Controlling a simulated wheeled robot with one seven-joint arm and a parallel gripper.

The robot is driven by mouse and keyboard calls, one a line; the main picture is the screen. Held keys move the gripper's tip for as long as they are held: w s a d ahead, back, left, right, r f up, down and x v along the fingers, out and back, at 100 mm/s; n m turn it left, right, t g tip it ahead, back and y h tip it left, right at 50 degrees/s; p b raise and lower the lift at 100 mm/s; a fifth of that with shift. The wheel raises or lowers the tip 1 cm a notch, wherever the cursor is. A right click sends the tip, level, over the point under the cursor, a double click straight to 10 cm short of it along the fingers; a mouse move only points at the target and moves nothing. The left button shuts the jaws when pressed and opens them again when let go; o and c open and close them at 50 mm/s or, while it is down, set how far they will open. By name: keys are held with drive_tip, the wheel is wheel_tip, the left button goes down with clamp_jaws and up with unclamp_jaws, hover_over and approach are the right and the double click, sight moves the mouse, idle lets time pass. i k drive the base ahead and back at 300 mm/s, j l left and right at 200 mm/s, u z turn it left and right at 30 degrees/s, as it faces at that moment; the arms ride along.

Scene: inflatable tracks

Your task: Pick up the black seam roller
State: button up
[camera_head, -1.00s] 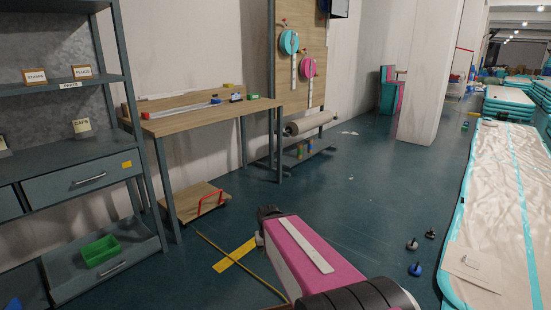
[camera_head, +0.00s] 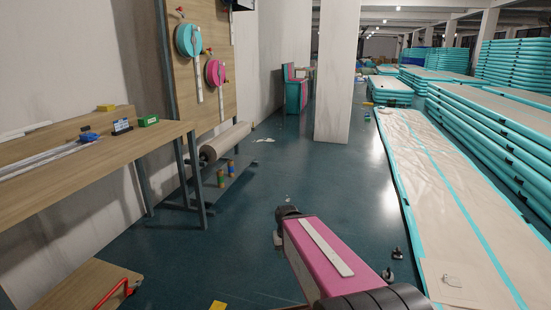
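I cannot make out the black seam roller for certain. A small dark item (camera_head: 397,253) lies on the floor by the near left edge of the long beige mat, and another small item (camera_head: 388,275) lies just nearer, partly cut off by my arm. Both are too small to name. On the wooden workbench (camera_head: 95,165) at left is a small blue and dark item (camera_head: 88,136). My pink and black arm crosses the bottom centre. No gripper fingers can be made out, and nothing held shows.
On the bench are a blue box (camera_head: 121,127), a green box (camera_head: 148,120) and a yellow block (camera_head: 106,107). A low trolley (camera_head: 85,287) stands bottom left. A white pillar (camera_head: 337,85) stands ahead. The beige mat (camera_head: 440,185) and stacked mats (camera_head: 495,130) line the right.

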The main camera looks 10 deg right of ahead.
sight(397, 254)
drive_tip(key=i+z, duration=0.4)
drive_tip(key=i, duration=0.15)
drive_tip(key=i+j+z, duration=0.35)
drive_tip(key=i, duration=0.15)
drive_tip(key=i+j+z, duration=0.5)
drive_tip(key=z, duration=0.3)
drive_tip(key=i+j+z, duration=0.25)
drive_tip(key=z, duration=0.15)
drive_tip(key=i+j+z, duration=0.2)
drive_tip(key=z, duration=0.2)
drive_tip(key=i+j+z, duration=0.15)
drive_tip(key=j+z, duration=0.25)
drive_tip(key=i+j+z, duration=0.1)
drive_tip(key=j+z, duration=0.15)
drive_tip(key=z, duration=0.15)
drive_tip(key=i+j+z, duration=0.1)
drive_tip(key=j+z, duration=0.6)
drive_tip(key=j, duration=0.15)
